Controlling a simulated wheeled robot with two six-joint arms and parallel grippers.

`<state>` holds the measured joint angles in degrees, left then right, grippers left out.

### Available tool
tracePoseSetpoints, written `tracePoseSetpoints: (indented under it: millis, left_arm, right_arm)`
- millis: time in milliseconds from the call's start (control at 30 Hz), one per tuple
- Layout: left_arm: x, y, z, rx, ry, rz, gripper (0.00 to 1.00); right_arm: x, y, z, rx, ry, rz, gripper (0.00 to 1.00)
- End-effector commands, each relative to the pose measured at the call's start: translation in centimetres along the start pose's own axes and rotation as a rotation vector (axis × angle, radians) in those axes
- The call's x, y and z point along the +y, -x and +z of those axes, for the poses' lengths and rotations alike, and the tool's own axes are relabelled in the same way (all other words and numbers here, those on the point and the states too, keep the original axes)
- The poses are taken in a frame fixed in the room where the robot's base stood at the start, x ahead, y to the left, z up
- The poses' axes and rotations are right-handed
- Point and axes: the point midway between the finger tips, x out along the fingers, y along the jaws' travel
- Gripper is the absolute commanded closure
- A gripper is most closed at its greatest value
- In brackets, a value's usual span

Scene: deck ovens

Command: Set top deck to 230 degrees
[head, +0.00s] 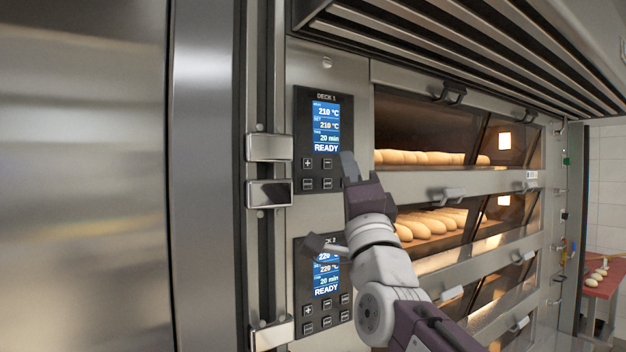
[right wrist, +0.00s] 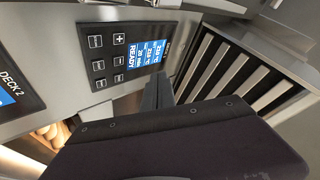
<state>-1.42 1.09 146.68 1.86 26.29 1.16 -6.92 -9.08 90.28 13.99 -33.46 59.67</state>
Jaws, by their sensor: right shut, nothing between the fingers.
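The Deck 1 control panel (head: 320,140) is the upper one on the oven front. Its blue screen (head: 327,125) shows 210 °C on the top line, 210 °C on the set line, 20 min and READY. Below it are a plus button (head: 308,163), a minus button (head: 327,163) and a few more buttons. My right gripper (head: 348,166) is shut and empty, its tip at the panel's right edge, beside the button rows. In the right wrist view the shut fingers (right wrist: 158,91) point toward the screen (right wrist: 148,56); contact cannot be told. My left gripper is not in view.
The Deck 2 panel (head: 321,312) is below, its top partly covered; its screen shows 220 °C and READY. Glazed decks with loaves (head: 437,223) and door handles (head: 452,193) are on the right. A slatted hood (head: 470,40) overhangs. Metal latches (head: 269,148) stick out left.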

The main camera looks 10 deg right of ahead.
Motion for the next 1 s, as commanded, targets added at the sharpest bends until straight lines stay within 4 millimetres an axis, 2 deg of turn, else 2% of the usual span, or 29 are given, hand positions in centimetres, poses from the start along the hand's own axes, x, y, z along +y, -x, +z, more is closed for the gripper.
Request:
tracePoseSetpoints:
  millis: [33, 433, 833, 1000]
  left_arm:
    - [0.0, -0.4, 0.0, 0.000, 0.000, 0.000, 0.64]
    - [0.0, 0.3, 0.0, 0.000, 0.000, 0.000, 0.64]
    - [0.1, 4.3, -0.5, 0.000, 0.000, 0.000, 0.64]
    - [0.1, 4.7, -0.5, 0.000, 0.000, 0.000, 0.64]
  right_arm:
    - [0.2, 0.3, 0.1, -0.002, -0.001, -0.001, 1.00]
    - [0.3, -0.3, 0.4, -0.004, 0.000, 0.003, 1.00]
    - [2.9, -4.3, 3.2, -0.006, 0.000, 0.005, 1.00]
    - [4.1, -5.4, 4.2, -0.004, 0.000, 0.003, 1.00]
